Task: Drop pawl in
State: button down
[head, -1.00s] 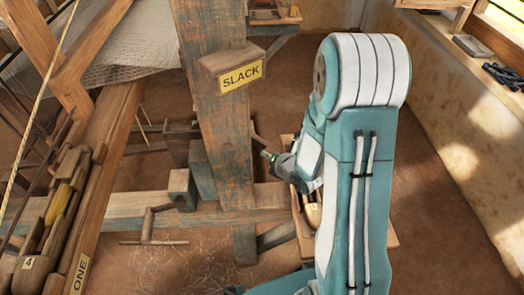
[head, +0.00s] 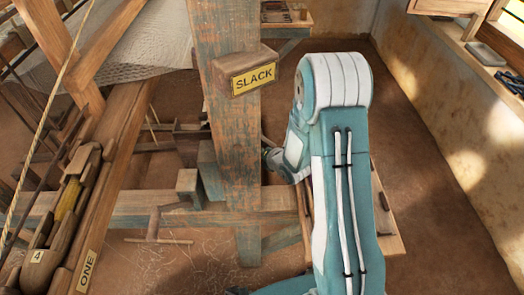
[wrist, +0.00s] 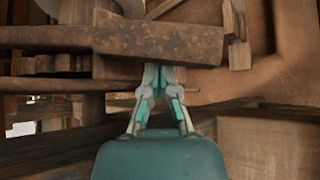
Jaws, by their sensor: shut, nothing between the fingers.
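In the wrist view a long rusty bar (wrist: 120,38), which looks like the pawl, lies across the upper part of the picture. Below its left part is a row of dark blocky teeth (wrist: 55,64), apparently a ratchet wheel. I cannot tell whether the bar sits in the teeth. My gripper (wrist: 163,75) is shut and empty, its tips at the bar's lower edge, right of the teeth. Whether they touch is unclear. In the head view the wooden post (head: 233,130) hides the fingers and the ratchet; only my wrist shows beside it.
A block labelled SLACK (head: 246,72) is on the post. A tray (head: 388,225) stands behind my arm. The floor at right (head: 425,170) is clear.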

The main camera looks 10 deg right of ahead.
jog(key=d+r+n+h, duration=0.1)
jog(key=d+r, duration=0.2)
jog(key=r, duration=0.3)
jog(key=shift+s+d+r+g+h, duration=0.35)
jog(key=shift+d+r+g+h, duration=0.05)
